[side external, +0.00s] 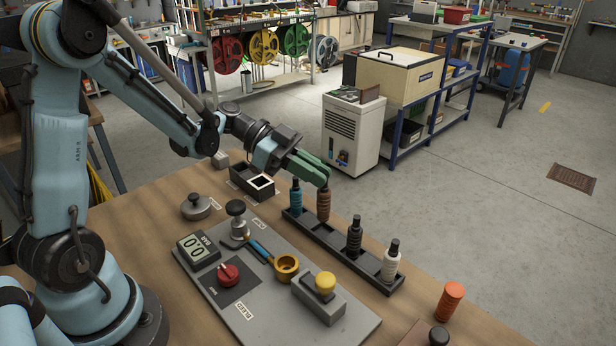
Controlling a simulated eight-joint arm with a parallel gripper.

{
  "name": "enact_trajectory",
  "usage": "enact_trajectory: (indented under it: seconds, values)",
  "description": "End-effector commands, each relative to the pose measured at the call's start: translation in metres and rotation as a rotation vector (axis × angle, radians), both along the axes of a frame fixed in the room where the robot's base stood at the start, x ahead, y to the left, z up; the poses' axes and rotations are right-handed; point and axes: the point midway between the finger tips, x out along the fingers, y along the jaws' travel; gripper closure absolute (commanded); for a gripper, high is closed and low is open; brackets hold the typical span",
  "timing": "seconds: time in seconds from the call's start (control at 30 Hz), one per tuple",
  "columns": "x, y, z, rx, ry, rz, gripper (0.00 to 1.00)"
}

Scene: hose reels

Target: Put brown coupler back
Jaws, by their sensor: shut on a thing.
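The brown coupler (323,205) is upright, with its top between the green fingers of my gripper (322,180). My gripper is shut on it, and the fingers hide its top end. Its lower end is at the black rack (372,275), in line with the second place from the far left end. I cannot tell whether it is fully seated there. A blue coupler (296,199) stands in the rack just left of it. A black coupler (354,238) and a white coupler (391,262) stand in the rack to its right.
A grey panel (345,338) with a gauge (198,250), red knob (228,274), brass ring (286,267) and yellow button (325,283) lies beside the rack. An orange ribbed piece (449,302) stands right. A dark open box (243,178) is behind. The table edge is close behind the rack.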

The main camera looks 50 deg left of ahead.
Motion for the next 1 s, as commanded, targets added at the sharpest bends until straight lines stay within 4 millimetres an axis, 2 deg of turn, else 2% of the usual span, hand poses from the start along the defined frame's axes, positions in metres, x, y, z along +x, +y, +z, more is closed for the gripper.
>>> enact_trajectory:
  seconds: [0.4, 0.83, 0.87, 1.0]
  values:
    - [0.000, 0.000, -0.038, 0.000, 0.000, 0.000, 1.00]
    - [0.000, 0.000, -0.043, 0.000, 0.000, -0.001, 1.00]
    - [0.000, 0.000, -0.043, 0.000, 0.000, 0.000, 0.85]
    - [0.000, 0.000, -0.043, 0.000, 0.000, -0.001, 0.63]
